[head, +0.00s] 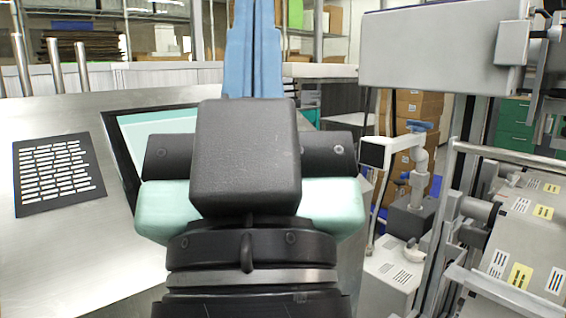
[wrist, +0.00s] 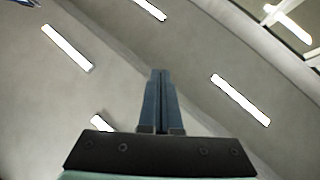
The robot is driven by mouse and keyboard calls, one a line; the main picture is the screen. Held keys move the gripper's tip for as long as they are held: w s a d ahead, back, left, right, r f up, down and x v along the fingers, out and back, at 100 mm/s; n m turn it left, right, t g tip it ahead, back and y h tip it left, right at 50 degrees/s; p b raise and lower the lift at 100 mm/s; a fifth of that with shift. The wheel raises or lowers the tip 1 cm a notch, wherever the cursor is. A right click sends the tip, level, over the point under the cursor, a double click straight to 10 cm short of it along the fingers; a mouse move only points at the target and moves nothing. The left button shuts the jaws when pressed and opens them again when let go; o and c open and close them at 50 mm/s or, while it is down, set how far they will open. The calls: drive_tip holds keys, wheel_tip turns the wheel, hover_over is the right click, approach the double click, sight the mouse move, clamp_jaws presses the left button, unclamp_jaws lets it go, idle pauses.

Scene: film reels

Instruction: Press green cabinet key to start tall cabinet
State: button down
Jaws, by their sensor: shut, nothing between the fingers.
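My gripper (wrist: 160,74) points upward in the wrist view, with its two blue fingers together and nothing between them. In the head view my gripper (head: 254,45) stands up in the centre, its blue fingers running out of the top edge. A dark-framed screen with a pale teal display (head: 150,122) lies on the sloping metal console behind it, mostly hidden by my gripper's body. I cannot make out a green cabinet key in either view. I cannot tell which thing is the tall cabinet.
A black plate with white slots (head: 58,174) lies on the metal console (head: 50,262) at left, with upright metal posts behind. Grey machinery (head: 445,45) and a railing crowd the right side. Cardboard boxes (head: 412,108) and green drawers (head: 514,122) stand farther back.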

drive_tip(key=shift+d, duration=0.2)
drive_tip(key=shift+a, duration=0.15)
